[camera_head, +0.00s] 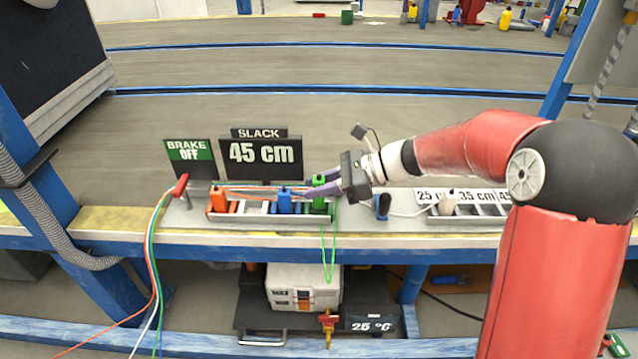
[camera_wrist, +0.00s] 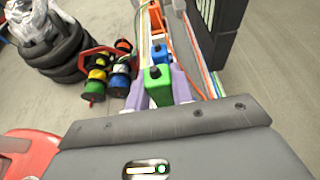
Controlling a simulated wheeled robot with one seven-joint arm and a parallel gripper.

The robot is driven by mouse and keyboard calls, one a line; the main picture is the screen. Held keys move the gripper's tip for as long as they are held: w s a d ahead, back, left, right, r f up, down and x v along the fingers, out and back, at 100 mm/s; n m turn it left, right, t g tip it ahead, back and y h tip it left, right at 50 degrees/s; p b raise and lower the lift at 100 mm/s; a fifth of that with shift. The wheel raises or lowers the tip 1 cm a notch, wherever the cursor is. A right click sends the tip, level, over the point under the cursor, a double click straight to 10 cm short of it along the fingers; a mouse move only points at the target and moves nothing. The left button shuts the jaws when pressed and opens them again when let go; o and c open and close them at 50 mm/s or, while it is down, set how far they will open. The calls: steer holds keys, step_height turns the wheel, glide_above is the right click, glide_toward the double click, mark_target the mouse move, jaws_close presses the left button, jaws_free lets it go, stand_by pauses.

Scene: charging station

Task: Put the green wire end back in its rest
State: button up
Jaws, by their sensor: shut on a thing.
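The green wire end (camera_head: 319,181) is at the right end of the grey rest tray (camera_head: 232,217) in the head view. My gripper (camera_head: 322,190) reaches in from the right, its purple fingers closed on both sides of it. In the wrist view the green wire end (camera_wrist: 158,85) sits between the two purple fingers. Its top looks a little higher than the blue one's. I cannot tell whether it touches the rest below. A green wire loop (camera_head: 328,255) hangs over the front of the bench.
The orange wire end (camera_head: 218,199) and blue wire end (camera_head: 285,201) stand in the same tray. Behind are the signs "BRAKE OFF" (camera_head: 189,153) and "SLACK 45 cm" (camera_head: 262,151). A red-handled lever (camera_head: 181,185) stands left. A second tray (camera_head: 462,215) is at right.

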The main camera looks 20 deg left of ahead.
steer(key=shift+f+b, duration=0.7)
steer(key=shift+f, duration=0.9)
steer(key=shift+r, duration=0.1)
steer(key=shift+r+p, duration=1.55)
steer(key=shift+p, duration=0.2)
steer(key=shift+p, duration=0.7)
stand_by(0.3)
steer(key=shift+f+b, duration=0.7)
steer(key=shift+f, duration=0.85)
steer(key=o, duration=1)
steer(key=shift+f, duration=0.1)
steer(key=shift+o, duration=0.2)
